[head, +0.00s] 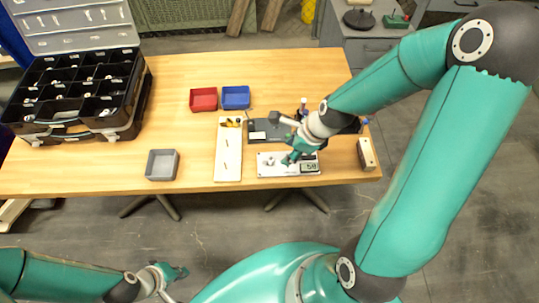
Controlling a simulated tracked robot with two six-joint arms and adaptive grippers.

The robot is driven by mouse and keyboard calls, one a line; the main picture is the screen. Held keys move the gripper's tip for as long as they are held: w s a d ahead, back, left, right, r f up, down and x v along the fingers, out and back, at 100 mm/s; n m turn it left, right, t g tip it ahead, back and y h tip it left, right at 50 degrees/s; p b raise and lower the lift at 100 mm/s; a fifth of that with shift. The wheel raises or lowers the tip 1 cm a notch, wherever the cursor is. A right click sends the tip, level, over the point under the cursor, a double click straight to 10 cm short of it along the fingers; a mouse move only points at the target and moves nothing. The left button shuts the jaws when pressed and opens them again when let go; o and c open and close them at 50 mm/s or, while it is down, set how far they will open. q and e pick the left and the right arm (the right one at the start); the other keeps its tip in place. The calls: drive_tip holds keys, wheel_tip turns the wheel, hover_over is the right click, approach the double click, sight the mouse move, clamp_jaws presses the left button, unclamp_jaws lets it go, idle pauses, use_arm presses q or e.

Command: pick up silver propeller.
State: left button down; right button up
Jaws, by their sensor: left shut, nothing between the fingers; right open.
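My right gripper (284,140) is open above the right part of the table, between a dark flat device and a pale scale (265,168) with a small display. One finger hangs over the scale and hides part of it. I cannot make out a silver propeller for sure; a small greyish shape on the scale beside that finger is too small to tell. My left gripper (177,274) is shut and empty, low at the bottom left, in front of the table and away from everything on it.
The wooden table (200,75) carries a red bin (203,99), a blue bin (236,97), a grey bin (162,165), a white board (228,165) with thin pegs, the dark device (262,138) and a beige block (367,154). An open black organiser case (75,120) fills the left end.

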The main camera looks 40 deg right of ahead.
wheel_tip(320, 180, up, 3)
drive_tip(key=d+m, duration=0.1)
drive_tip(key=m, duration=0.1)
drive_tip(key=b, duration=0.4)
approach(272, 158)
drive_tip(key=shift+m, duration=0.3)
drive_tip(key=x, duration=0.2)
drive_tip(key=s+x, duration=0.1)
drive_tip(key=x, duration=0.1)
drive_tip(key=shift+w+a+f, duration=0.1)
drive_tip(key=shift+f, duration=0.4)
drive_tip(key=shift+w+b+x, duration=0.25)
drive_tip(key=shift+b+x, duration=0.15)
drive_tip(key=shift+x, duration=1.05)
drive_tip(key=shift+w+b+x, duration=0.3)
drive_tip(key=shift+b+x, duration=0.1)
drive_tip(key=shift+x, duration=1)
drive_tip(key=shift+r, duration=0.2)
drive_tip(key=c, duration=0.9)
clamp_jaws()
drive_tip(key=shift+r, duration=0.1)
